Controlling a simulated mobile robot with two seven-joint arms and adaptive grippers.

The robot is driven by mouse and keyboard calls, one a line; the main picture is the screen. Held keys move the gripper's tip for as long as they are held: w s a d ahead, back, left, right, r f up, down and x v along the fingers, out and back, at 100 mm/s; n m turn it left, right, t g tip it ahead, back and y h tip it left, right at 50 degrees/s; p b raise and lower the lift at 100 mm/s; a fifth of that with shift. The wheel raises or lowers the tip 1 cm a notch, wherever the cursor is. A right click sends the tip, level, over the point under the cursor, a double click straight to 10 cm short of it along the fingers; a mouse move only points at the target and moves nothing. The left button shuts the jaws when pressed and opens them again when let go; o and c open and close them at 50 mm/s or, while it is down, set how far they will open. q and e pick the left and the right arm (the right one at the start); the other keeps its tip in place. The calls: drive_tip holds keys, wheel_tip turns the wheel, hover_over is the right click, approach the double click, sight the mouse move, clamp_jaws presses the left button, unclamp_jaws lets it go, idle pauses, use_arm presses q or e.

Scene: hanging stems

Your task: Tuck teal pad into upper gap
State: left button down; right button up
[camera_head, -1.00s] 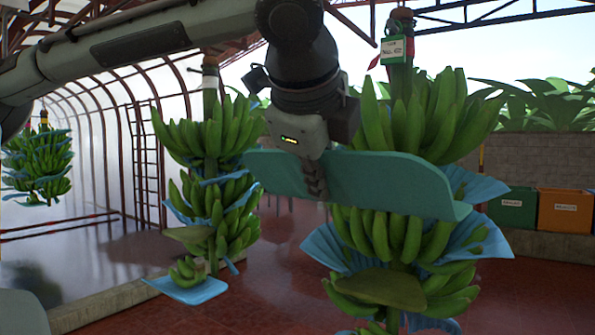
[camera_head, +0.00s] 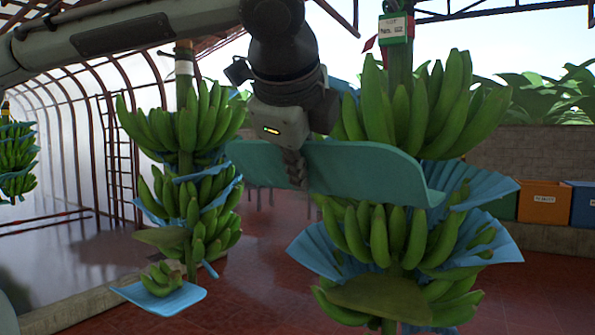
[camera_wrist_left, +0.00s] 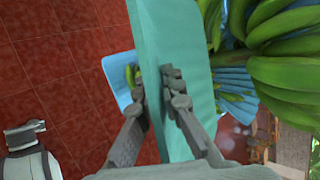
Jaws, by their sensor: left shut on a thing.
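The teal pad (camera_head: 370,174) is a long curved sheet, held roughly level in the head view. My left gripper (camera_head: 296,168) is shut on it near its left end; the wrist view shows both fingers (camera_wrist_left: 160,98) on either side of the pad (camera_wrist_left: 172,35). The near banana stem has an upper hand (camera_head: 425,110) and a middle hand (camera_head: 385,235). The pad overlaps the upper gap between them in the picture and hides most of it. Whether it touches the bananas I cannot tell. My right gripper is not in view.
Blue sheets (camera_head: 490,245) stick out around the near stem, and an olive-green pad (camera_head: 380,298) lies lower on it. A second stem (camera_head: 190,200) hangs to the left, with a blue pad (camera_head: 160,297) at its bottom. Bins (camera_head: 545,203) stand at the back right.

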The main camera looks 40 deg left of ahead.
use_arm(q)
drive_tip(key=shift+w+a+f, duration=0.15)
drive_tip(key=shift+w+a, duration=0.5)
drive_tip(key=shift+w, duration=1.95)
drive_tip(key=shift+w+a+f, duration=0.1)
drive_tip(key=shift+w+a, duration=0.5)
drive_tip(key=shift+w, duration=2)
drive_tip(key=shift+w+a+f, duration=0.15)
drive_tip(key=shift+w+a, duration=0.5)
drive_tip(key=shift+w, duration=1.95)
drive_tip(key=shift+w+a+r, duration=0.3)
drive_tip(key=shift+w+r, duration=0.15)
drive_tip(key=shift+w, duration=0.1)
drive_tip(key=shift+f, duration=0.3)
drive_tip(key=c, duration=1.6)
unclamp_jaws()
drive_tip(key=shift+f, duration=0.1)
